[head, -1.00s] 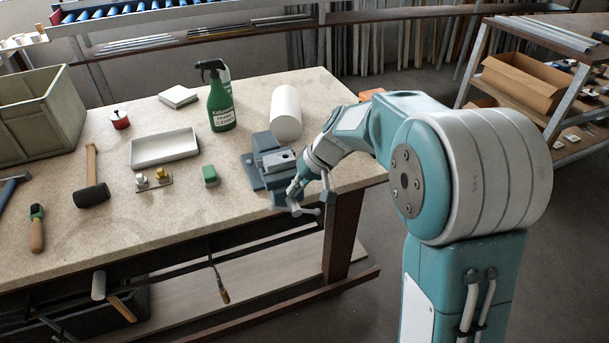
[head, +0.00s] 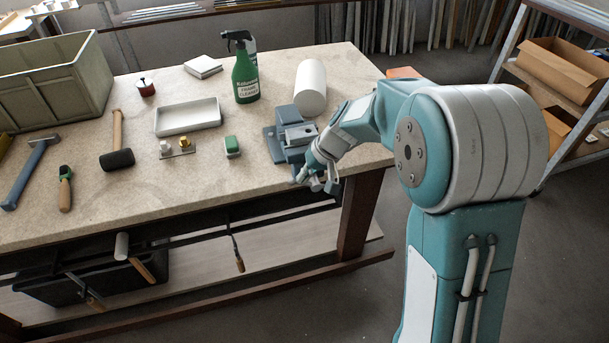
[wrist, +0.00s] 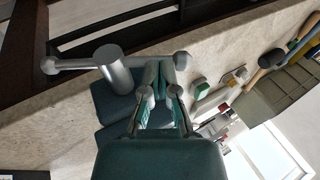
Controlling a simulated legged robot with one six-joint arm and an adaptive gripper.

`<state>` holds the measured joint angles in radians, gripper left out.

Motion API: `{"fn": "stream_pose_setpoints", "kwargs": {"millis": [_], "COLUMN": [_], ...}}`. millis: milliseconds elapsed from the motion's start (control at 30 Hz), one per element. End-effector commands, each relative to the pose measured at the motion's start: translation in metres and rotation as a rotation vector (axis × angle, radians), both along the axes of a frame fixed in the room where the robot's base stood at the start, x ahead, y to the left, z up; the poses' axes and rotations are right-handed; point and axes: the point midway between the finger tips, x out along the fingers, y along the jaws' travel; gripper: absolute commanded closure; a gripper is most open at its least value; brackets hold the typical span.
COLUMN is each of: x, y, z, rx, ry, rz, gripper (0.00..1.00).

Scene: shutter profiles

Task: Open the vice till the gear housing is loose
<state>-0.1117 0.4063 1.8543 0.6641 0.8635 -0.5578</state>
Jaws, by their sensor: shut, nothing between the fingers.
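The blue-grey vice (head: 279,152) stands at the bench's front right corner. A grey metal block (head: 299,135), apparently the gear housing, sits between its jaws; any gap there is too small to see. My gripper (head: 303,177) is at the front of the vice, beside its handle (head: 331,186). In the wrist view my gripper (wrist: 160,72) is shut and empty, its fingertips close to one ball end of the handle bar (wrist: 75,63). I cannot tell whether they touch it. The bar runs through the grey screw head (wrist: 112,64). The vice body (wrist: 117,105) is partly hidden behind my gripper.
A green-topped block (head: 232,146), a pale tray (head: 188,117) and a mallet (head: 117,158) lie to the left.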

Motion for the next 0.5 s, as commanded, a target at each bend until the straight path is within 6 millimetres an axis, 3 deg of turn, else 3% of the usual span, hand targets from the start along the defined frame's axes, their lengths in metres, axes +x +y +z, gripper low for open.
{"fn": "stream_pose_setpoints", "kwargs": {"millis": [500], "x": [-0.005], "y": [0.013], "z": [-0.012], "rx": [-0.274], "ry": [-0.077], "rz": [0.008], "gripper": [1.0]}}
